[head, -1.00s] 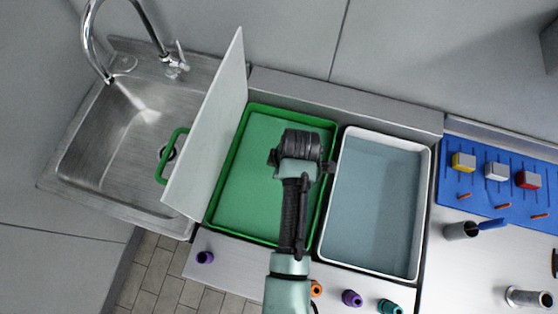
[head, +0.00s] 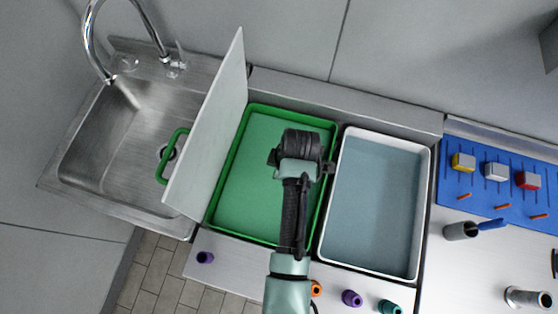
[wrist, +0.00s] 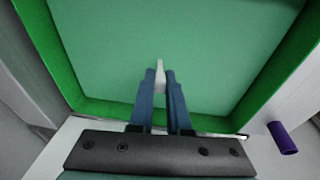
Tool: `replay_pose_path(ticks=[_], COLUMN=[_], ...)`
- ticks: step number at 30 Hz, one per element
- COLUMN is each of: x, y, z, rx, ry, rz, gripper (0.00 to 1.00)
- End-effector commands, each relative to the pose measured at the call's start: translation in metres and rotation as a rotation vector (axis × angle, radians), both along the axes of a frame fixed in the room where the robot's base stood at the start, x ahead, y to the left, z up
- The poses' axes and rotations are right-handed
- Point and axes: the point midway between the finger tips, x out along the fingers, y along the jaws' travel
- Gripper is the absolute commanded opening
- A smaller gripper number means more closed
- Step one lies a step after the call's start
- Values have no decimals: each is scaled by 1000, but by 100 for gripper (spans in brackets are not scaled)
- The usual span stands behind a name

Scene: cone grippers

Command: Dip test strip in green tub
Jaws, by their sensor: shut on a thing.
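The green tub (head: 213,217) lies in the counter, filled with a flat green surface that looks like liquid. It also fills most of the wrist view (wrist: 75,88). My gripper (wrist: 160,80) has its blue fingers shut on a white test strip (wrist: 160,68), whose tip sticks out past the fingertips. The strip is over the tub's green surface; I cannot tell whether its tip touches the liquid. In the head view my arm and wrist hide the fingers and the strip.
A white tub (head: 427,200) of bluish liquid is to the right. An upright white panel (head: 205,135) with a green handle (head: 170,155) stands at the left, beside the sink (head: 100,180). Small cones (head: 352,298) stand on the front ledge. A blue board (head: 500,200) lies far right.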

Motion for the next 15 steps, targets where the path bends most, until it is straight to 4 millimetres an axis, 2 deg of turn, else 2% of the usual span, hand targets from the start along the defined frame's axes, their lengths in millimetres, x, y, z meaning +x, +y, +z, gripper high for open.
replay_pose_path(ticks=[15], x=[0], y=[0], z=[44], rx=[0], ry=[0], rz=[0], gripper=[0])
